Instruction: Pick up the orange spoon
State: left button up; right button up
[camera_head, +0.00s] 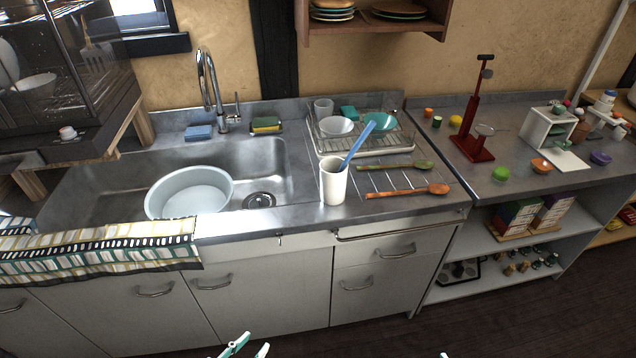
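The orange spoon (437,189) lies on the ribbed metal drainboard right of the sink, near the counter's front edge. Its bowl points right and its handle points left, toward a white cup (333,183). My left gripper (249,347) shows at the bottom edge, low in front of the cabinets and well away from the spoon. Its two pale green fingertips are apart with nothing visible between them; the rest is cut off. Only a tiny tip of my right gripper (444,355) shows at the bottom edge.
A green spoon (423,165) lies just behind the orange one. A blue utensil (358,144) leans in the cup. A dish rack (395,143) with bowls stands behind. The sink holds a white basin (189,193). A red stand (470,125) is on the right counter.

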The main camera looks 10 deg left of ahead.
aim_at(436, 188)
jog(key=l+u, duration=0.2)
jog(key=u, duration=0.6)
jog(key=l+u, duration=0.35)
jog(key=k+l+u, duration=0.15)
jog(key=l+u, duration=0.2)
jog(key=l, duration=0.15)
jog(key=k+l, duration=0.1)
jog(key=l, duration=0.2)
jog(key=k+l+u, duration=0.15)
jog(key=l, duration=0.2)
jog(key=k+l, duration=0.1)
jog(key=l, duration=0.2)
jog(key=u, duration=0.05)
